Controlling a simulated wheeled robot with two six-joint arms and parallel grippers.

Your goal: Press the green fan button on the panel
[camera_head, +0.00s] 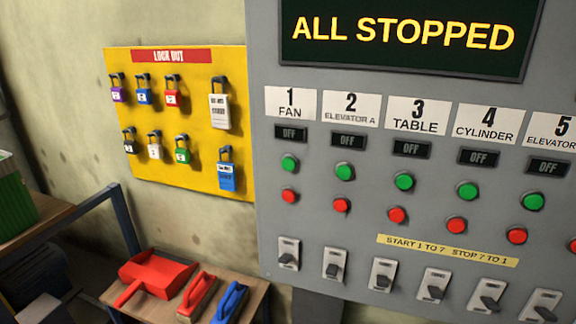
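The grey control panel (262,229) fills the right half of the view, and its top display (405,58) reads "ALL STOPPED". The green fan button (289,163) is the leftmost in the row of green buttons, under the label "1 FAN" (291,104) and a small indicator (291,133) reading "OFF". A red button (289,196) sits directly below it. A lever switch (288,254) is lower in the same column. Neither of my grippers shows in the view, and nothing covers the fan button.
A yellow lockout board (200,160) with several padlocks hangs on the wall left of the panel. Below it, a low wooden table (245,297) holds a red dustpan (155,274) and two brushes. A green crate (14,205) stands at the left edge. The space before the panel looks clear.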

